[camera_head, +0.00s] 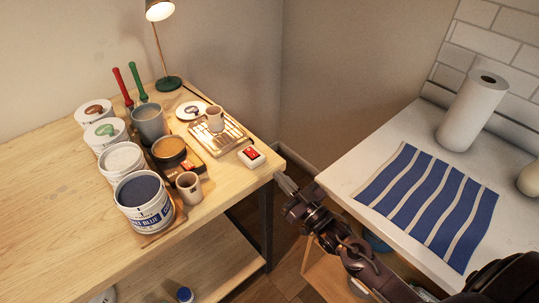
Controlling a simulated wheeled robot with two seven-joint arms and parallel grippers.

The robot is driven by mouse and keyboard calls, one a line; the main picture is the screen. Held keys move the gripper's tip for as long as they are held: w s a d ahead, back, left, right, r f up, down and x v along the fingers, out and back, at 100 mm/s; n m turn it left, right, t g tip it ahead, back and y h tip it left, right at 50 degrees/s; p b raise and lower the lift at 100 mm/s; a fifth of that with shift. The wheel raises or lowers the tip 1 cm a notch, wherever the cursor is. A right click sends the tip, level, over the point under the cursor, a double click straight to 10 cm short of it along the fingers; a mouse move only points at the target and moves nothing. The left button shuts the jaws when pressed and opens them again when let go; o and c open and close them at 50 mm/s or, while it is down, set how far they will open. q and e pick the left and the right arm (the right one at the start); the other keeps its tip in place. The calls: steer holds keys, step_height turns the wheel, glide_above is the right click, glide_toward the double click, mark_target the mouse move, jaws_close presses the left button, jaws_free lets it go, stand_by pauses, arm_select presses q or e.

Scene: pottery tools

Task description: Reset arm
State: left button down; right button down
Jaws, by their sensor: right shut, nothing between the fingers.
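My right arm comes in from the lower right, and its gripper (284,181) is shut and empty. It hangs over the gap between the wooden table (60,210) and the white counter (400,130), just right of the table's corner. My left gripper is out of view.
A small red-and-white box (251,156) sits near the table edge closest to the gripper. A lamp (168,83) and red (122,88) and green (138,82) handled tools stand behind. A striped cloth (427,205) and paper roll (472,110) are on the counter. The table's left side is clear.

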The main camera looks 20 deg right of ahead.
steer(key=s+d+f+m+g+h, duration=0.1)
steer(key=s+f+g+h, duration=0.2)
steer(key=f, duration=0.8)
steer(key=s+d+f+g+h, duration=0.1)
steer(key=s+d+f+g, duration=0.3)
steer(key=f, duration=0.7)
steer(key=s+a+f+m+g+h, duration=0.15)
steer(key=s+f, duration=0.35)
steer(key=f, duration=0.6)
steer(key=s+a+f+g, duration=0.1)
steer(key=s+f+g, duration=0.4)
steer(key=s, duration=0.9)
steer(key=s+a+f+g+h, duration=0.1)
steer(key=s+f+g, duration=0.4)
steer(key=s+f, duration=0.7)
steer(key=s+n, duration=0.1)
steer(key=s, duration=0.2)
steer(key=shift+f, duration=0.15)
steer(key=shift+h, duration=0.25)
